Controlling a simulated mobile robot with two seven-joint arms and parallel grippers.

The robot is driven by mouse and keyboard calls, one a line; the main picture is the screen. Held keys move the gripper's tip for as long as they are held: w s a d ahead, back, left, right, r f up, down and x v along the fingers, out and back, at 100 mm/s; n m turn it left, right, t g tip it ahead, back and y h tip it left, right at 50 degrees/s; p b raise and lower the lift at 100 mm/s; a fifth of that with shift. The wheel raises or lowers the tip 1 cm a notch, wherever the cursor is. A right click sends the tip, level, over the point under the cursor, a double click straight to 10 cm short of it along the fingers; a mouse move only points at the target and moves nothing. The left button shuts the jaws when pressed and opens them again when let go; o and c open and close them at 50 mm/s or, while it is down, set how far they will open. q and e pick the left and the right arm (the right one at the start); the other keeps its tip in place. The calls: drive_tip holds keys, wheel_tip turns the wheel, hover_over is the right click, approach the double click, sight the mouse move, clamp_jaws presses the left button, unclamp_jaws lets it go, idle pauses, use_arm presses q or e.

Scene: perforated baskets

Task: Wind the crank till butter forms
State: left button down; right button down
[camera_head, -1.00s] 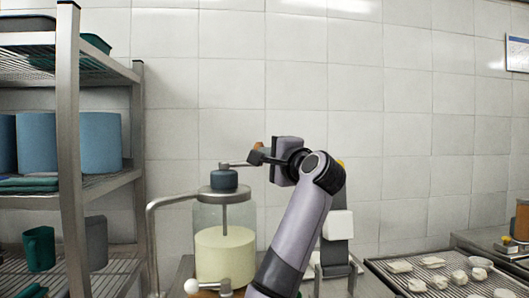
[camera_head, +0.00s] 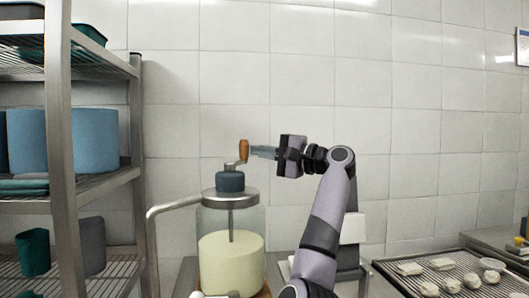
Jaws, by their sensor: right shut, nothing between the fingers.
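A glass churn (camera_head: 231,262) stands at lower centre, partly filled with a pale yellow, level-topped mass. A stirring rod runs down into it from a dark blue hub (camera_head: 230,182) on the metal lid. A short crank arm on the hub carries an upright orange-brown handle (camera_head: 243,151). My right gripper (camera_head: 256,152) reaches in from the right with its fingers shut, its tips at the right side of the handle. Nothing shows held between them; whether they touch the handle I cannot tell. My left gripper is out of view.
A metal shelf (camera_head: 62,130) with blue containers and green cups stands at left. A bent metal pipe (camera_head: 152,240) rises beside the churn. At lower right a ribbed tray (camera_head: 400,284) holds several pale lumps.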

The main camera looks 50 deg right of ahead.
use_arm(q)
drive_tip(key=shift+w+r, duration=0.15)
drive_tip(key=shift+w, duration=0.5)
use_arm(e)
drive_tip(key=shift+x, duration=1.6)
drive_tip(key=shift+w+d+f, duration=0.1)
